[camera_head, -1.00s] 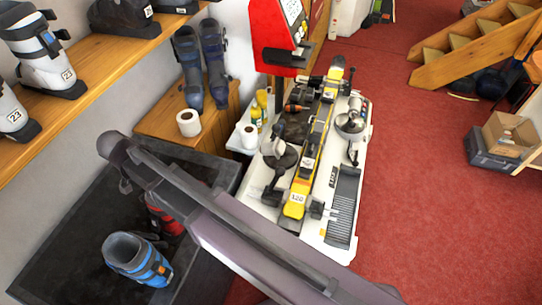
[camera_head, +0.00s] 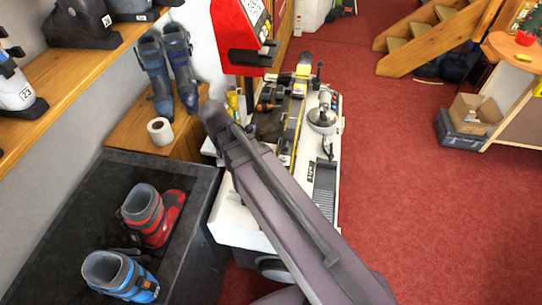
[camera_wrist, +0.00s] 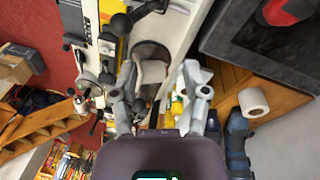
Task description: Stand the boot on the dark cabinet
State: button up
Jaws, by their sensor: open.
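The dark cabinet (camera_head: 58,232) is at the lower left of the head view. A red boot (camera_head: 150,214) and a blue boot (camera_head: 120,275) stand upright on its top, apart from each other. Part of the red boot also shows at the top of the wrist view (camera_wrist: 286,10). My gripper (camera_wrist: 160,72) is open, with its two fingers spread over the white bench. A pale grey item on a dark disc shows between the fingers; I cannot tell that they touch it. In the head view my arm hides the fingertips.
The white bench (camera_head: 325,210) carries a yellow-railed machine and metal parts. A wooden box (camera_head: 180,138) holds a paper roll (camera_head: 159,130) and a pair of blue-grey boots (camera_head: 168,75). A wooden shelf (camera_head: 80,80) with more boots is at upper left.

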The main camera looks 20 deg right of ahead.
jog(key=s+d, duration=0.2)
jog(key=d, duration=0.4)
jog(key=s+d+n+y, duration=0.1)
jog(key=s+d, duration=0.1)
jog(key=d, duration=0.4)
jog(key=shift+s+d+n+y, duration=0.25)
jog(key=shift+n+y, duration=0.05)
jog(key=shift+f, duration=0.1)
dwell(0.3)
